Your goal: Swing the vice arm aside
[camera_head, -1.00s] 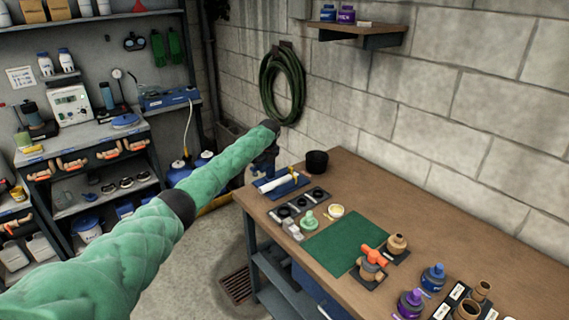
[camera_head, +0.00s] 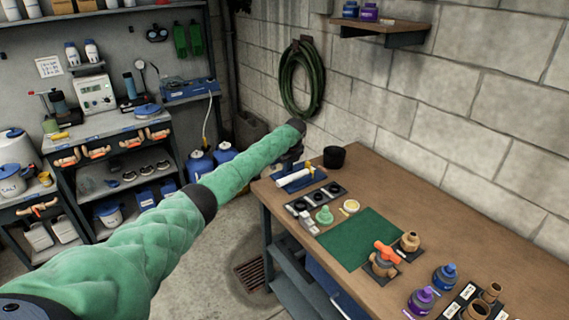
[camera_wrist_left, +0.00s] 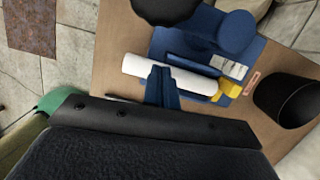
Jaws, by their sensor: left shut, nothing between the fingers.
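The vice (camera_head: 318,180) is a blue fixture at the far left end of the wooden bench, with a white pipe (camera_head: 294,178) lying across it. In the left wrist view, the vice's blue base (camera_wrist_left: 262,55) shows with the white pipe (camera_wrist_left: 135,64), a yellow part (camera_wrist_left: 228,88) at the pipe's end and a round blue part (camera_wrist_left: 237,32). My left gripper (camera_head: 290,164) points down over the vice. Its blue fingers (camera_wrist_left: 160,72) are shut and empty, overlapping the pipe in view; contact cannot be told. The vice arm is not clearly distinguishable. My right gripper is out of view.
A black pot (camera_head: 334,157) stands just right of the vice. A green mat (camera_head: 358,240) and an orange-handled valve (camera_head: 384,260) lie nearer on the bench (camera_head: 450,235). A block wall is behind. Shelving (camera_head: 130,125) stands left, with open floor between.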

